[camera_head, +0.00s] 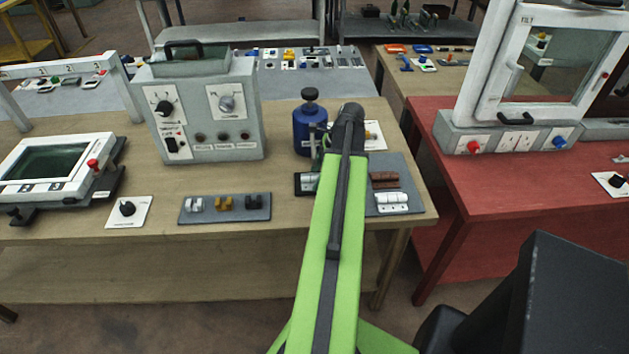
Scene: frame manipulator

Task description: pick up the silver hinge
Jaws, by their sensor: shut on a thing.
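My gripper (301,185) shows only in part as a dark shape just left of my green arm, low over the wooden table's front right. It is shut on a small silver piece, which looks like the silver hinge (311,180). My arm hides the right side of both, and I cannot tell whether the hinge is clear of the surface. A brown hinge (384,180) and a white hinge (392,203) lie on a grey mat (395,164) right of my arm.
A blue canister (308,134) stands just behind my gripper. A grey control box (205,115) and a mat (240,214) with small clips are to the left.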

